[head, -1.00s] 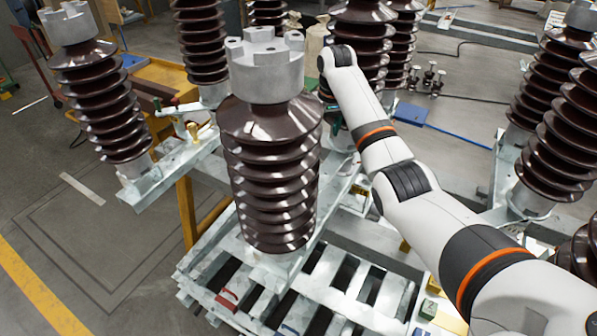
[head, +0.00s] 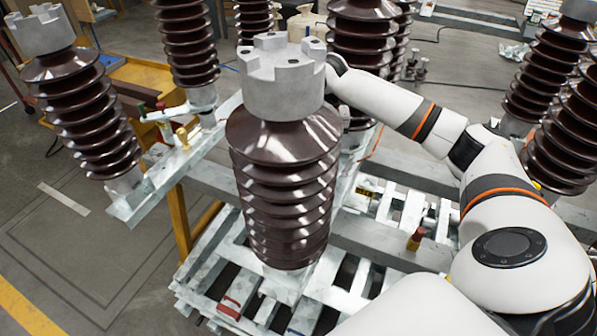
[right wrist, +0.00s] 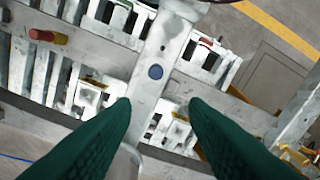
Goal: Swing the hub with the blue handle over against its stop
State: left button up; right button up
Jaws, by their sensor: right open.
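A round blue knob (right wrist: 155,72), seen end-on, sits on a long grey bar (right wrist: 146,98) in the right wrist view. It looks like the blue handle, but its height cannot be told. My right gripper (right wrist: 160,104) has two green fingers, spread apart and empty. The knob shows just beyond the gap between the fingertips, and I see no contact. In the head view the front brown insulator (head: 284,185) hides my right gripper and the knob. The hub's pivot and stop cannot be made out. My left gripper is not in view.
Tall ribbed insulators stand all around; one (head: 85,110) is at the left. A red-and-yellow handle (head: 416,238) stands on a grey beam to the right, also in the right wrist view (right wrist: 47,36). A red clip (head: 229,307) is on the slatted base.

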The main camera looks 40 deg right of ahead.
jog(key=shift+s+a+f+n+g, duration=0.15)
jog(key=shift+s+n, duration=0.2)
jog(key=shift+n, duration=0.2)
jog(key=shift+s+a+f+n+g, duration=0.15)
jog(key=shift+s+n, duration=0.15)
jog(key=shift+n, duration=0.25)
jog(key=shift+s+f, duration=0.1)
jog(key=shift+f, duration=0.1)
notch_tip(320, 180, down, 12)
jog(key=shift+r+p, duration=0.2)
jog(key=shift+p, duration=0.9)
grip_shut()
